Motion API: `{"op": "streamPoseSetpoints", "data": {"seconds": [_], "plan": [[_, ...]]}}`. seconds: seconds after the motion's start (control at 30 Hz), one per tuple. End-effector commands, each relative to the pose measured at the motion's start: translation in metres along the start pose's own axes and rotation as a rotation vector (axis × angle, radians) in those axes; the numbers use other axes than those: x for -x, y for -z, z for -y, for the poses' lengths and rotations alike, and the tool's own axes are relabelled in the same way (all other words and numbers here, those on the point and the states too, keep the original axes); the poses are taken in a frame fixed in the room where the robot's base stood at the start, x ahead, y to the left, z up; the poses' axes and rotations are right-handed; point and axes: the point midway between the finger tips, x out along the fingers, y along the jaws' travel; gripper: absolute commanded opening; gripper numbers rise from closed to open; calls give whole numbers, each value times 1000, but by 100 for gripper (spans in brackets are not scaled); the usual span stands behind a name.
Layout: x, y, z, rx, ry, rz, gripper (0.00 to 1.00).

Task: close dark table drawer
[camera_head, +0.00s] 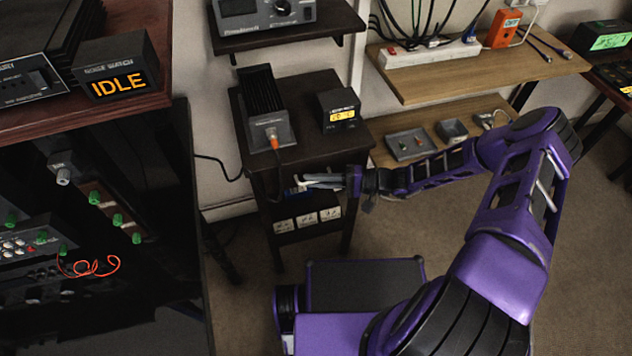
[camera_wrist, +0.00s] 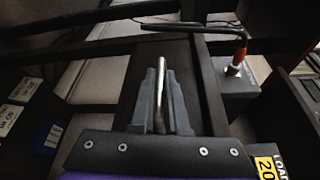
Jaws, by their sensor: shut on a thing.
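The dark table (camera_head: 305,93) stands against the wall in the head view, with a black finned box and a small display box on top. My gripper (camera_head: 305,182) is at the table's front, below the top. In the wrist view, my gripper's grey fingers (camera_wrist: 161,100) are shut on a slim silver bar, the drawer handle (camera_wrist: 161,72). A dark panel behind the fingers looks like the drawer front (camera_wrist: 208,90). My arm hides part of the front in the head view, and I cannot tell how far the drawer stands out.
White-labelled boxes (camera_head: 303,219) stand on the table's lower shelf. The finned box (camera_head: 264,105) has an orange plug and cable. A wooden shelf (camera_head: 480,75) with a power strip is at the right. A dark equipment rack (camera_head: 150,200) is at the left. Floor is clear at the right.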

Motion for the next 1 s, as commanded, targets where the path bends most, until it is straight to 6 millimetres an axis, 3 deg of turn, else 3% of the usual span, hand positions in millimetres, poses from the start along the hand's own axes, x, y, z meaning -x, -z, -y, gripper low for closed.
{"op": "streamPoseSetpoints", "data": {"seconds": [0.03,0.07,0.1,0.23,0.53,0.67,1.0], "plan": [[0,4,3,4,2,-9,0],[0,5,3,4,3,-9,14],[0,5,3,4,3,-10,21],[0,4,3,3,3,-8,42],[1,2,2,2,2,-6,42],[13,3,2,2,1,-8,42],[90,3,1,3,0,-10,42]]}}
